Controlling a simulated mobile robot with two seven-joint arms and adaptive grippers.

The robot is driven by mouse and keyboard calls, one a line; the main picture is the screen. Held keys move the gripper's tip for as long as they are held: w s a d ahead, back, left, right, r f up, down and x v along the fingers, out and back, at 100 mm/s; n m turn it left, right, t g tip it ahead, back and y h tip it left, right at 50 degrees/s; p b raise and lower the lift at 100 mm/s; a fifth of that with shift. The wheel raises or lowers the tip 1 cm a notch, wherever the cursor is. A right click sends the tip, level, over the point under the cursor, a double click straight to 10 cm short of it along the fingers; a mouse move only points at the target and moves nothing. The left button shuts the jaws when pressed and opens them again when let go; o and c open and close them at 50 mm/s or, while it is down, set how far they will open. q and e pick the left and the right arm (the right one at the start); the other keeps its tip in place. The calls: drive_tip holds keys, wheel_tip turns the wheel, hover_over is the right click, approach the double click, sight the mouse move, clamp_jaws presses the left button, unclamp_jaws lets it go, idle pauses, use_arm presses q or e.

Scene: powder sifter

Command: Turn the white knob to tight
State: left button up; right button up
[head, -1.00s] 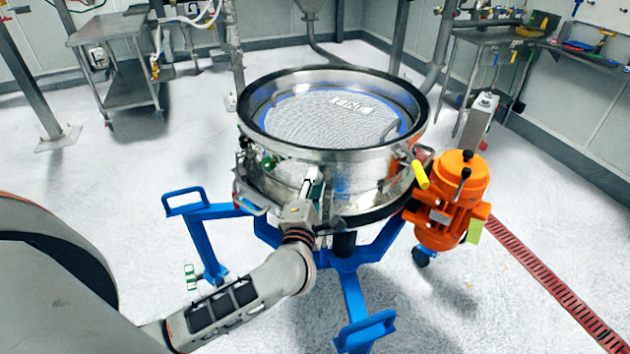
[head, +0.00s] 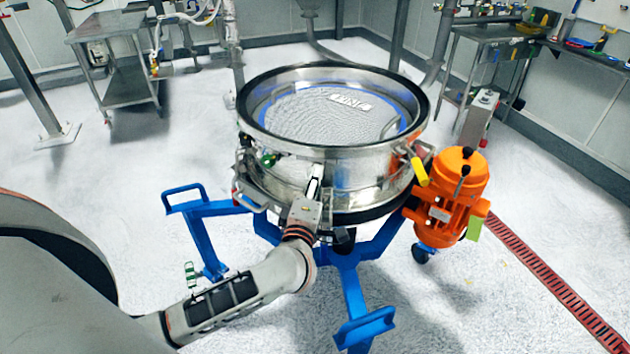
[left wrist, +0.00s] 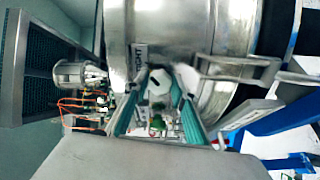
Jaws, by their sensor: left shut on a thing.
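The round steel sifter (head: 340,165) stands on a blue wheeled frame in the middle of the head view. My left gripper (head: 314,187) is at its front side wall, reaching up from below. In the left wrist view the gripper's two teal fingers (left wrist: 159,90) are on either side of the white knob (left wrist: 158,84), close to the steel wall, and are shut on it. The knob is hidden behind the gripper in the head view. My right gripper is not in view.
An orange motor (head: 450,196) with a yellow handle stands just right of the sifter. The blue frame (head: 355,300) spreads its legs below. Steel tables stand at the back left and back right.

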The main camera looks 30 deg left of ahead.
use_arm(q)
drive_tip(key=o, duration=1.1)
drive_tip(key=shift+s, duration=0.15)
drive_tip(key=v, duration=1.1)
drive_tip(key=shift+s+d, duration=0.2)
drive_tip(key=shift+s, duration=0.15)
drive_tip(key=shift+r, duration=0.1)
